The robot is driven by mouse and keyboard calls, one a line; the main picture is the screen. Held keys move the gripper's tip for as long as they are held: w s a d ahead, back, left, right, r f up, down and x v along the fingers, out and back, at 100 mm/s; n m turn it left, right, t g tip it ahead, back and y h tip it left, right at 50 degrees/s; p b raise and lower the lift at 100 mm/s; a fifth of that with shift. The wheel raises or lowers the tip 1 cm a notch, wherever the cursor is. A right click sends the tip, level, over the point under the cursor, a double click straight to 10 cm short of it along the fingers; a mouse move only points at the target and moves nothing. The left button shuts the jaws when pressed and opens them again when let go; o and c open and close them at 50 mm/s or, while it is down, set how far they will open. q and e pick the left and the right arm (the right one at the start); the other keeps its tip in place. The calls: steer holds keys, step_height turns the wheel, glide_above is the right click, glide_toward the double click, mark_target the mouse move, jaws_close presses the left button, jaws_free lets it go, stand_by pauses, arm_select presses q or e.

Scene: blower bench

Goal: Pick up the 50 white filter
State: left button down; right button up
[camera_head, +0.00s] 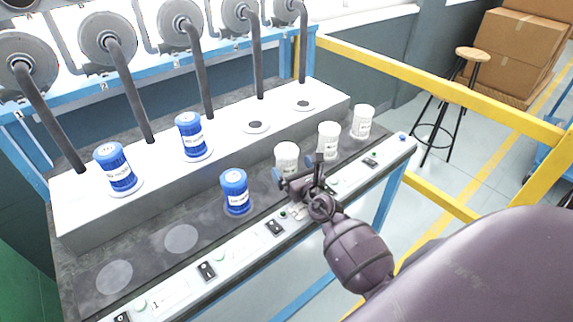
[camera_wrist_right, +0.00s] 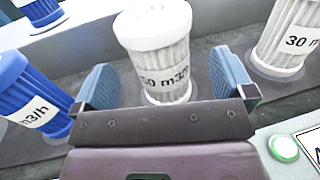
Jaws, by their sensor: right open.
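The 50 white filter (camera_head: 287,155) stands upright on the dark bench strip, the leftmost of the white filters in the head view. In the right wrist view the filter (camera_wrist_right: 160,55) shows a label that appears to read 50 m3/h. My right gripper (camera_head: 298,170) is open at its near side. In the wrist view the gripper's two blue finger pads (camera_wrist_right: 165,82) appear to either side of the filter's lower part, with gaps on both sides. I cannot tell how far the filter reaches in between them. My left gripper is not in view.
A white filter (camera_head: 328,138) labelled 30 (camera_wrist_right: 290,38) stands close to the right, with another white filter (camera_head: 362,121) beyond. A blue filter (camera_head: 235,192) stands to the left. Two blue filters (camera_head: 115,168) (camera_head: 190,137) sit on the raised ledge under pipes. A button panel (camera_head: 240,250) runs along the front.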

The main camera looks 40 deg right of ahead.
steer(key=shift+w+d, duration=0.15)
steer(key=shift+w, duration=0.95)
steer(key=shift+w+d, duration=0.1)
steer(key=shift+w, duration=0.95)
steer(key=c, duration=1.1)
